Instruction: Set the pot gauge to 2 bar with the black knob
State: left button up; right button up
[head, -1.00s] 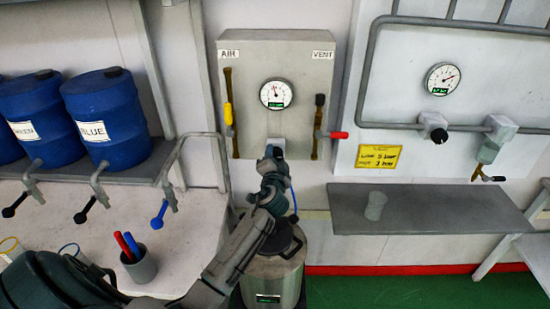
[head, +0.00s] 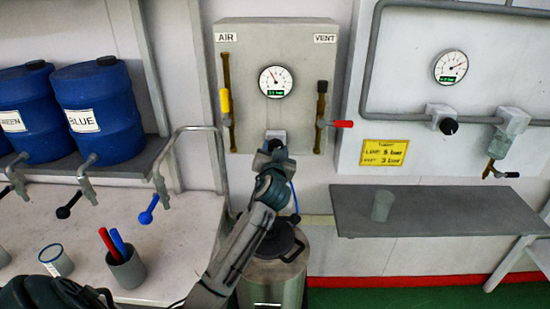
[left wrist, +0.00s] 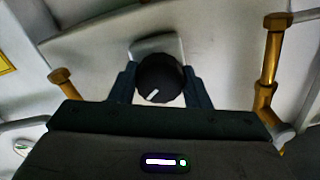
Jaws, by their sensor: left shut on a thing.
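The pot gauge (head: 275,81) is a round white dial on the grey panel (head: 304,104) between the AIR and VENT levers. Its needle points up and to the left; its small green readout is too small to read surely. The black knob (left wrist: 160,78), with a white pointer mark, is on a light mount below the gauge. My left gripper (head: 270,155) is at the panel's lower edge, with its fingers on both sides of the knob, shut on it. In the head view the gripper hides the knob. The pot (head: 272,275) stands below, partly behind my arm. My right gripper is not in view.
Another gauge (head: 450,67) and black knob (head: 448,126) are on the right panel, above a grey shelf (head: 440,215). Blue drums (head: 95,110) stand left. A pen cup (head: 127,268) stands on the bench.

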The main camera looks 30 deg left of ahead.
pick_arm(q)
jog(key=shift+f+n, duration=0.1)
jog(key=shift+n, duration=0.2)
jog(key=o, duration=1)
jog(key=shift+s+b, duration=0.1)
jog(key=shift+b, duration=0.2)
jog(key=b+v, duration=0.3)
jog(key=v, duration=0.7)
jog(key=shift+s+d, duration=0.25)
jog(key=shift+d, duration=0.05)
